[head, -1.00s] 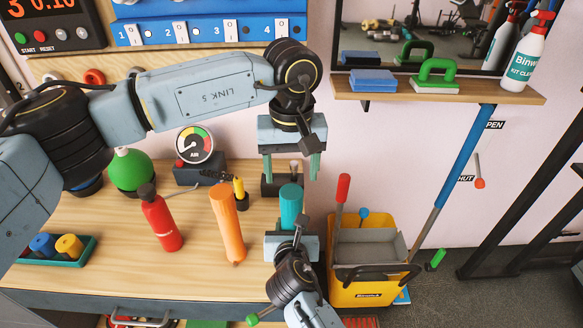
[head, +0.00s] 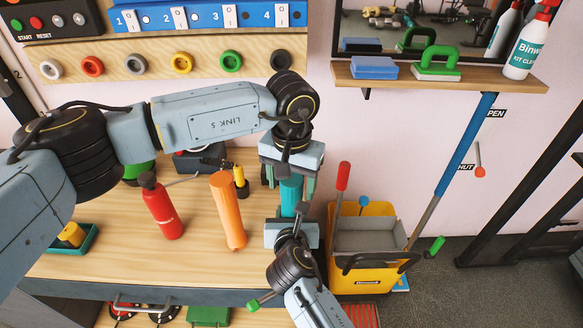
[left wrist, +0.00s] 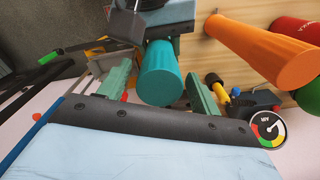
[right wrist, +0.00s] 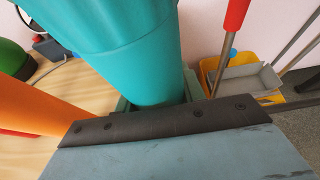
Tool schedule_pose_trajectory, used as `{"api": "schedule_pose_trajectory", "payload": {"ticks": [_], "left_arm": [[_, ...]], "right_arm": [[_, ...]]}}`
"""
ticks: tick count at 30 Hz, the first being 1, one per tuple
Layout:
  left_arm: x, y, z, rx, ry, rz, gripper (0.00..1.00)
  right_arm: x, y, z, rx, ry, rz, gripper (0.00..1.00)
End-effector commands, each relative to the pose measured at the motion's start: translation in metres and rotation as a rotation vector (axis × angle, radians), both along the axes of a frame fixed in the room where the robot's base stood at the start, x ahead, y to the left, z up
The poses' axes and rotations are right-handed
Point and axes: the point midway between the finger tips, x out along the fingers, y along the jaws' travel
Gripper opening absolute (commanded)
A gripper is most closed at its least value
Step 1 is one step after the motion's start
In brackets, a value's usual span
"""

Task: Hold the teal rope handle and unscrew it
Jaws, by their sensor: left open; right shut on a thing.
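The teal handle (head: 291,196) stands upright near the right end of the wooden table. It also shows in the left wrist view (left wrist: 162,75) and large in the right wrist view (right wrist: 130,45). My right gripper (head: 291,228) is shut on its lower part. My left gripper (head: 290,182) points down over its upper part, with the jaws open, one finger on each side. In the left wrist view the green fingers (left wrist: 160,90) stand apart from the handle, with gaps on both sides. The handle's lower end is hidden by my right gripper.
An orange cylinder (head: 228,210), a red bottle (head: 161,207) and a small yellow-and-black tool (head: 241,182) stand left of the handle. A yellow mop bucket (head: 360,291) is on the floor to the right. A gauge (left wrist: 268,129) is behind.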

Motion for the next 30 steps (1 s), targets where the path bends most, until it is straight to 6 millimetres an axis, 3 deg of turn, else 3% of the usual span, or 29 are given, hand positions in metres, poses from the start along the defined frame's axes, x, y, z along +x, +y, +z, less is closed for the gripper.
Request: {"api": "schedule_pose_trajectory", "payload": {"ticks": [11, 22, 26, 30], "left_arm": [[0.0000, -0.0001, -0.0084, 0.001, -0.001, 0.000, 0.64], [0.0002, 0.0003, -0.0080, 0.001, -0.001, 0.001, 0.18], [0.0005, 0.0007, -0.0079, 0.001, -0.002, 0.025, 0.18], [0.0007, 0.0011, -0.0078, 0.002, -0.002, 0.186, 0.17]], "right_arm": [[-0.0004, -0.0008, -0.0011, -0.002, 0.002, -0.001, 0.00], [-0.0003, -0.0010, -0.0013, -0.001, 0.003, -0.002, 0.00], [-0.0003, -0.0011, -0.0013, -0.001, 0.003, -0.002, 0.00], [-0.0003, -0.0012, -0.0013, -0.001, 0.003, -0.003, 0.00]]}}
